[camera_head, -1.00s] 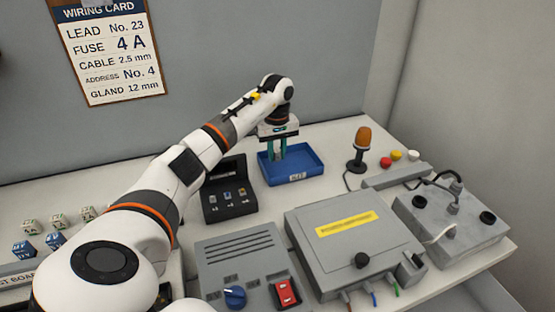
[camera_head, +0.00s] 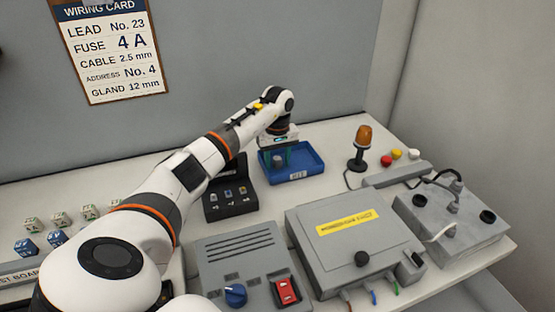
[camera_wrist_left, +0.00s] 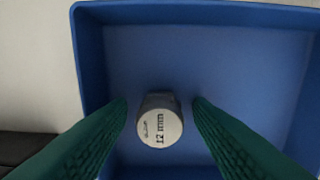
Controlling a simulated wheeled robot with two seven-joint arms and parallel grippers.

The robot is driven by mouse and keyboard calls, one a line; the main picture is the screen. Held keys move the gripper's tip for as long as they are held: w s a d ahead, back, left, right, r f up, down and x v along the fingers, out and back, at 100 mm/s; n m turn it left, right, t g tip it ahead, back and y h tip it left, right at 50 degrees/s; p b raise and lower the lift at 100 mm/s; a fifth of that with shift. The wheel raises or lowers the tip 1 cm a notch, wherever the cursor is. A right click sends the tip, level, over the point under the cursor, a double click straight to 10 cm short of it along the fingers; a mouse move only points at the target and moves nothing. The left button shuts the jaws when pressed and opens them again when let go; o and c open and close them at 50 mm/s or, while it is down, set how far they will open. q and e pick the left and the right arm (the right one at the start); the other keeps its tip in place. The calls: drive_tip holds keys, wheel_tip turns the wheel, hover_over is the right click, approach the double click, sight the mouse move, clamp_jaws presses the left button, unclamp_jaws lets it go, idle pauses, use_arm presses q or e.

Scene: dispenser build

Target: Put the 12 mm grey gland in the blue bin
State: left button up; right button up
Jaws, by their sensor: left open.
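The 12 mm grey gland (camera_wrist_left: 160,122) is between my left gripper's fingers in the left wrist view, its top marked "12 mm", with the blue bin's floor behind it. My left gripper (camera_wrist_left: 160,110) is open, with a gap on each side of the gland. I cannot tell for sure whether the gland rests on the bin floor. In the head view the left gripper (camera_head: 279,158) is low over the left part of the blue bin (camera_head: 310,172). The bin also fills most of the left wrist view (camera_wrist_left: 200,14). My right gripper is not in view.
A black holder (camera_head: 228,205) with small parts stands left of the bin. A beacon with an orange top (camera_head: 362,140) stands to the right. A grey box with a yellow label (camera_head: 350,250) and a grey panel with a red switch (camera_head: 245,265) are in front.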

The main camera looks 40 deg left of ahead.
sight(279, 159)
use_arm(q)
drive_tip(key=shift+r, duration=0.65)
wheel_tip(279, 159, up, 11)
drive_tip(key=b, duration=0.1)
drive_tip(key=shift+w+d, duration=0.1)
